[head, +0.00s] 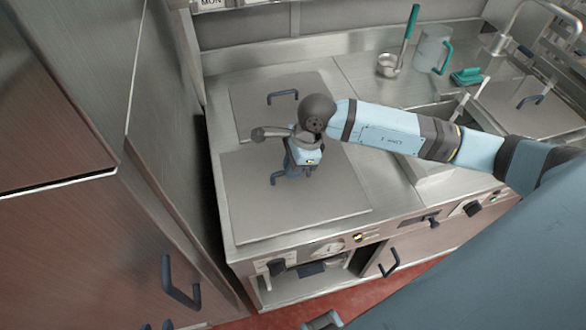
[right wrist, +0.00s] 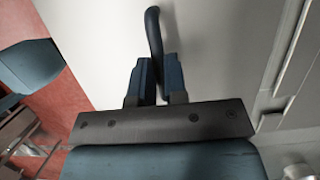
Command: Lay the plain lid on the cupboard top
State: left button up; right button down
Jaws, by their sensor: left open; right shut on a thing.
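A flat grey square lid (head: 240,205) lies over the front of the steel kettle unit, with a dark blue handle (head: 278,178) at its middle. My right gripper (head: 297,170) is shut on this handle from above. In the right wrist view the fingers (right wrist: 157,80) close around the handle (right wrist: 153,35), with the grey lid surface (right wrist: 100,50) behind it. The lid looks level; I cannot tell whether it rests or is slightly raised. A second lid (head: 250,108) with its own handle lies behind it. I cannot tell which surface is the cupboard top.
Bare steel counter (head: 345,85) lies right of the lids. A ladle cup (head: 387,65), a grey jug (head: 430,48) and a teal brush (head: 467,77) stand at the back. A tall steel cabinet (head: 60,110) rises close on the left. A tap (head: 515,25) is at far right.

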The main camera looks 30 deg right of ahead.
jog(key=shift+f, duration=0.95)
jog(key=c, duration=1.6)
grip_release()
jog(key=shift+f, duration=0.15)
jog(key=o, duration=0.5)
jog(key=shift+c, duration=0.2)
jog(key=b+v, duration=0.1)
jog(key=v, duration=1.1)
jog(key=shift+b, duration=0.35)
jog(key=shift+s, duration=0.1)
